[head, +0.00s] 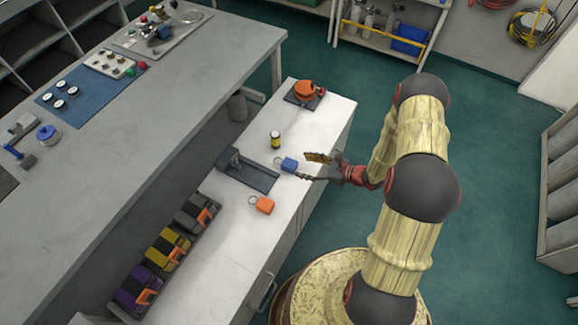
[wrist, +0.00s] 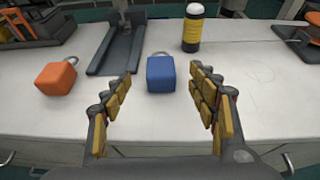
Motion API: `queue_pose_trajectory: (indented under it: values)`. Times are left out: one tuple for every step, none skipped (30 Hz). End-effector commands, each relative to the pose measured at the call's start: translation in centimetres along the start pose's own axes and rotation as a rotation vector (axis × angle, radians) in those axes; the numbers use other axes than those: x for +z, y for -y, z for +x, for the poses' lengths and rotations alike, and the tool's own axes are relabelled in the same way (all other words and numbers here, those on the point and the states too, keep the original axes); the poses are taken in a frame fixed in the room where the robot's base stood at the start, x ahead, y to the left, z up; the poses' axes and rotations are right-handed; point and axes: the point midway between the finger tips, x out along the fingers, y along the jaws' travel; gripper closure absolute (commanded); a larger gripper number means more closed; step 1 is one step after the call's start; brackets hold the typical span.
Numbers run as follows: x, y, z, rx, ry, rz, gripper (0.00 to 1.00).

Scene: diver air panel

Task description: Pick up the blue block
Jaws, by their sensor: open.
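The blue block (head: 289,164) is a small cube with a ring at its back, resting on the white counter (head: 225,229). It also shows in the wrist view (wrist: 161,74), upright and between the lines of my two fingers, a little beyond the fingertips. My gripper (head: 310,168) is open and empty, close to the right side of the block in the head view. Its yellow-padded fingers (wrist: 163,83) stand apart in the wrist view, with no contact on the block that I can see.
An orange block (wrist: 57,77) with a ring lies left of the blue one. A dark grey bracket tray (wrist: 118,48) stands just behind and left. A yellow-black cylinder (wrist: 193,28) stands behind right. The counter right of the block is clear.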

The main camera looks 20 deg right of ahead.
Motion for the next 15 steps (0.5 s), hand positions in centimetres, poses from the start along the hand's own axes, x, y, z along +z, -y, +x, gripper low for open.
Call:
queue_pose_trajectory:
  values:
    - [-0.1, -0.1, 0.7, 0.004, 0.0, -0.002, 0.41]
    - [-0.1, -0.1, 1.0, 0.004, 0.0, -0.002, 0.41]
    - [-0.1, -0.1, 1.4, 0.004, 0.0, -0.002, 0.41]
    - [-0.2, -0.1, 1.6, 0.003, 0.0, -0.002, 0.41]
    - [-0.2, -0.1, 1.9, 0.003, 0.0, -0.002, 0.41]
    - [-0.2, -0.1, 2.5, 0.005, 0.0, -0.003, 0.41]
    - [-0.3, -0.1, 2.9, 0.005, 0.0, -0.003, 0.41]
    - [-0.4, 0.0, 3.4, 0.005, 0.0, -0.003, 0.41]
    - [-0.4, 0.0, 4.0, 0.005, 0.0, -0.003, 0.41]
    - [-0.5, 0.0, 4.5, 0.006, 0.0, -0.004, 0.41]
    - [-0.4, 0.0, 4.9, 0.005, 0.0, -0.003, 0.41]
    - [-0.3, 0.0, 5.3, 0.005, 0.0, -0.004, 0.41]
    - [-0.3, 0.0, 5.7, 0.005, 0.0, -0.004, 0.41]
    - [-0.3, 0.1, 5.9, 0.005, 0.0, -0.004, 0.41]
    - [-0.2, 0.1, 6.1, 0.004, 0.0, -0.004, 0.41]
